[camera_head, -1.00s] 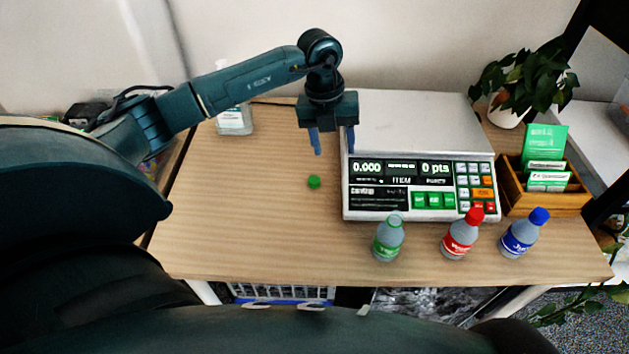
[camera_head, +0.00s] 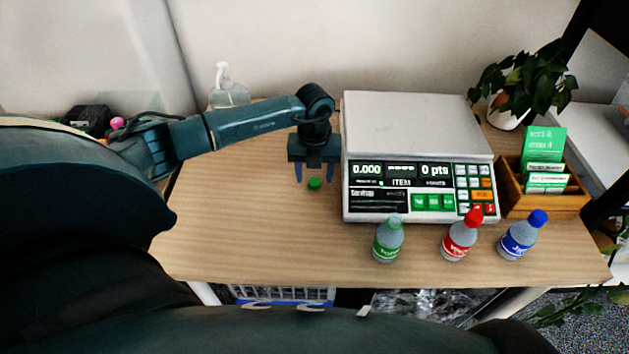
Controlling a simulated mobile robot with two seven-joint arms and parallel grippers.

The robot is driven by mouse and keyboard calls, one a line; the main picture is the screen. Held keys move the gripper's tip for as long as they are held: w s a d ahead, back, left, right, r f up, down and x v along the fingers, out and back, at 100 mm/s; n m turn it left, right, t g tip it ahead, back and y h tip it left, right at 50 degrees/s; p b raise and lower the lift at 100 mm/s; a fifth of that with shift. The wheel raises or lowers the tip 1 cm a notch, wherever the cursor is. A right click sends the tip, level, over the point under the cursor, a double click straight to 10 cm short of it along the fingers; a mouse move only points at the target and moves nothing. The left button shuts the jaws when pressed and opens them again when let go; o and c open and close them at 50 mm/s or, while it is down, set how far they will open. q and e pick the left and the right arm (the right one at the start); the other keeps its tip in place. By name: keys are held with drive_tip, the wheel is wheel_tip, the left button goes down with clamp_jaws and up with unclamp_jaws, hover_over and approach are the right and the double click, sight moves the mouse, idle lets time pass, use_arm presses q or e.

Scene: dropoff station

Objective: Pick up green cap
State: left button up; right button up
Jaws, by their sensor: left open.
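The green cap (camera_head: 314,184) lies on the wooden table, left of the scale. My left gripper (camera_head: 314,176) points down over it, with its two blue fingers apart and the cap showing between them. I cannot tell whether the fingertips are level with the cap or still above it. The bottle with the green label (camera_head: 388,240) stands upright in front of the scale. My right gripper does not show.
The scale (camera_head: 400,120) stands close to the right of my left gripper. A red-capped bottle (camera_head: 460,238) and a blue-capped bottle (camera_head: 522,236) stand at the front right. A wooden card box (camera_head: 545,203), a plant (camera_head: 522,80) and a clear pump bottle (camera_head: 229,92) stand farther off.

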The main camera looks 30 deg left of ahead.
use_arm(q)
drive_tip(key=shift+f, duration=0.8)
drive_tip(key=shift+c, duration=0.2)
